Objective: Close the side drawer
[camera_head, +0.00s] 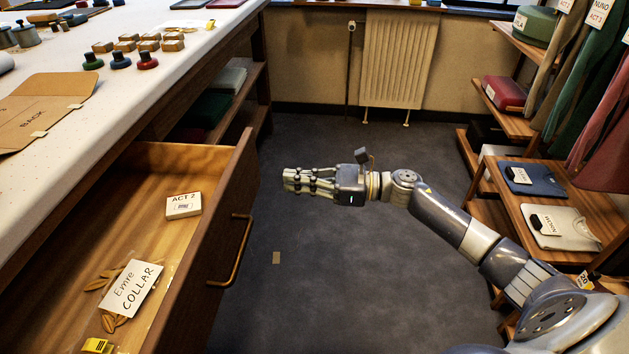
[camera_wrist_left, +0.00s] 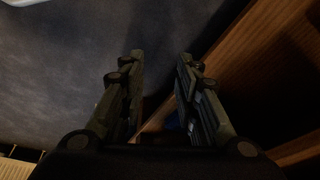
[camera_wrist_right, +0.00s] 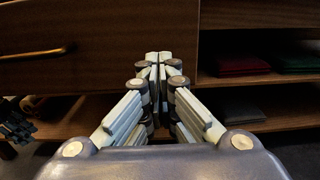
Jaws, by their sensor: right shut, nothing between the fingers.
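The wooden side drawer (camera_head: 222,235) stands pulled out of the table on the left of the head view. Its bar handle (camera_head: 238,250) is on the front panel, and the handle also shows in the right wrist view (camera_wrist_right: 36,53). My right gripper (camera_head: 287,180) is shut and empty. It is in the aisle, apart from the drawer front, level with its far end, fingers pointing at it. In the right wrist view its fingertips (camera_wrist_right: 158,62) overlap the panel's right part. My left gripper (camera_wrist_left: 160,58) is open and empty beside dark wood; the head view does not show it.
Inside the drawer lie an ACT 2 box (camera_head: 184,206) and a COLLAR card (camera_head: 135,287). Open shelves (camera_head: 232,90) are beyond the drawer. A wooden rack (camera_head: 500,205) with folded clothes lines the right. Carpet floor (camera_head: 330,270) between is mostly clear.

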